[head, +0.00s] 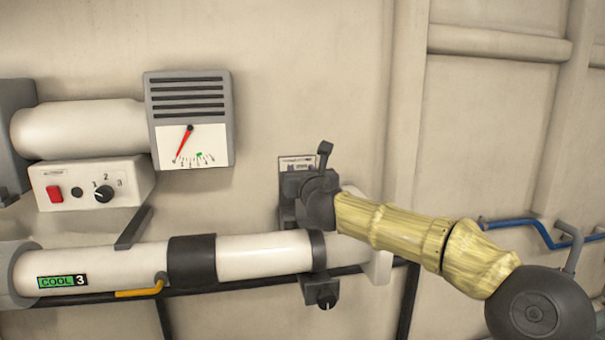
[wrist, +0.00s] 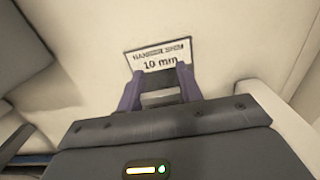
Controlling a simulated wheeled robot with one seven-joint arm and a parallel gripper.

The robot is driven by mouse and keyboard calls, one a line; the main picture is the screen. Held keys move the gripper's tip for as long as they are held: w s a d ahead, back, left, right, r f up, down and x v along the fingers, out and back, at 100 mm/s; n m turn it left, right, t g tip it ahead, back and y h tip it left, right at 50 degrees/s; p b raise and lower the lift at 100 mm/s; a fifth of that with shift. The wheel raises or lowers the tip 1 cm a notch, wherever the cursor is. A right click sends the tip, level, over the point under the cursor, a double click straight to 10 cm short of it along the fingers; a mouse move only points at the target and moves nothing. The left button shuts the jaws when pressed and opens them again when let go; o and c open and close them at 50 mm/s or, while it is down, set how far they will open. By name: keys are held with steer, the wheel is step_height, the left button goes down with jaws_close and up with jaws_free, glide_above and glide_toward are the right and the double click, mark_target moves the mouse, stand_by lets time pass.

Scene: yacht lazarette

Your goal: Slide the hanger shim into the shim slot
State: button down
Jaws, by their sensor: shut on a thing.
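My gripper (wrist: 159,86) is shut on a small grey piece, apparently the hanger shim (wrist: 160,98), between its two purple fingers in the wrist view. A white label plate (wrist: 160,55) reading "HANGER SHIM 10 mm" is on the wall just beyond the fingertips. In the head view the same label plate (head: 297,163) shows above and behind my gripper, which is close to the wall over the dark pipe hanger (head: 318,250). My gripper and wrist cover the fingertips and shim there. The shim slot is hidden, and I cannot tell whether the shim touches it.
A white pipe (head: 260,255) with a dark band (head: 192,262) runs below my gripper. A dark knob (head: 326,299) hangs under the hanger. A dial gauge (head: 190,120) and switch box (head: 92,184) are on the left. Blue piping (head: 535,229) is at right.

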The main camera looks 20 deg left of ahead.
steer(key=shift+f+b, duration=2.55)
steer(key=shift+b, duration=0.2)
steer(key=c, duration=0.9)
jaws_free()
steer(key=shift+o, duration=0.2)
steer(key=shift+f, duration=0.1)
steer(key=b+v, duration=0.9)
steer(key=v, duration=0.5)
steer(key=shift+b+v, duration=1.2)
steer(key=shift+v, duration=0.5)
steer(key=shift+a, duration=0.1)
